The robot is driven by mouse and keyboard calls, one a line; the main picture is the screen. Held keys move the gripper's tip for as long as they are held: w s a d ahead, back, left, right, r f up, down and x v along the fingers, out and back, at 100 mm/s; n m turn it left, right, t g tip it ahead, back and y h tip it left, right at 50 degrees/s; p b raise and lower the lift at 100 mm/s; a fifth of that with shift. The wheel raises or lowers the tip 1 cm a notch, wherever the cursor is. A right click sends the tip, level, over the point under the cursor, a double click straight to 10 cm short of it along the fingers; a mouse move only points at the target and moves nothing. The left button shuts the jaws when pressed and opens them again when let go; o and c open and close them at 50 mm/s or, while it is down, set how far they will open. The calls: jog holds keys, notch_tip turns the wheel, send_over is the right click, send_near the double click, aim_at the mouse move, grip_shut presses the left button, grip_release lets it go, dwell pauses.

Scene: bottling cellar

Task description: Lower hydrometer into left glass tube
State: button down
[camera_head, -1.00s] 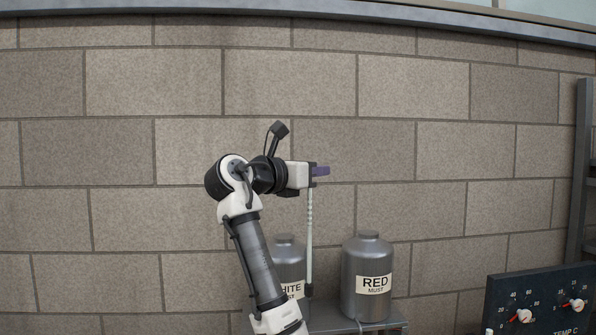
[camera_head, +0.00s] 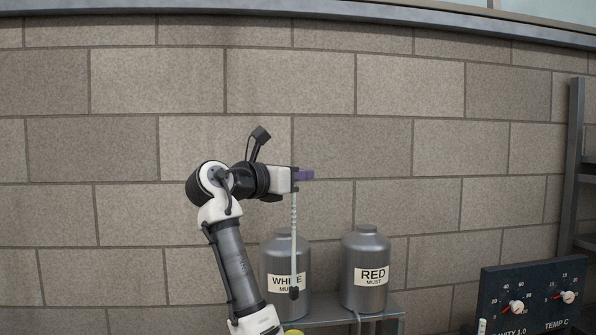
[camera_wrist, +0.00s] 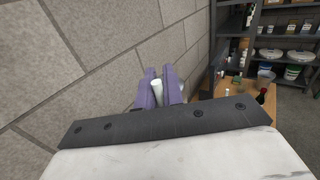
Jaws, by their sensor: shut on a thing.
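The hydrometer (camera_head: 294,240) is a thin pale rod with a dark weight at its lower end. It hangs upright from my gripper (camera_head: 303,174), in front of the WHITE must canister. In the wrist view my gripper's purple fingers (camera_wrist: 161,88) are shut on the hydrometer's pale top end (camera_wrist: 156,88). No glass tube can be made out clearly in either view.
A grey canister labelled WHITE (camera_head: 272,262) and one labelled RED (camera_head: 366,262) stand on a metal shelf (camera_head: 330,318) by the block wall. A dial panel (camera_head: 530,295) is at the lower right. The wrist view shows shelves with containers (camera_wrist: 285,40) and a wooden table (camera_wrist: 240,95).

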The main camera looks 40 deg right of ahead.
jog(key=shift+f, duration=1.55)
dwell(0.8)
jog(key=shift+f+b, duration=0.5)
jog(key=shift+f, duration=0.3)
dwell(0.5)
jog(key=shift+f+b, duration=0.65)
jog(key=shift+f, duration=0.55)
dwell(0.3)
jog(key=shift+f+b, duration=0.95)
jog(key=shift+f, duration=0.45)
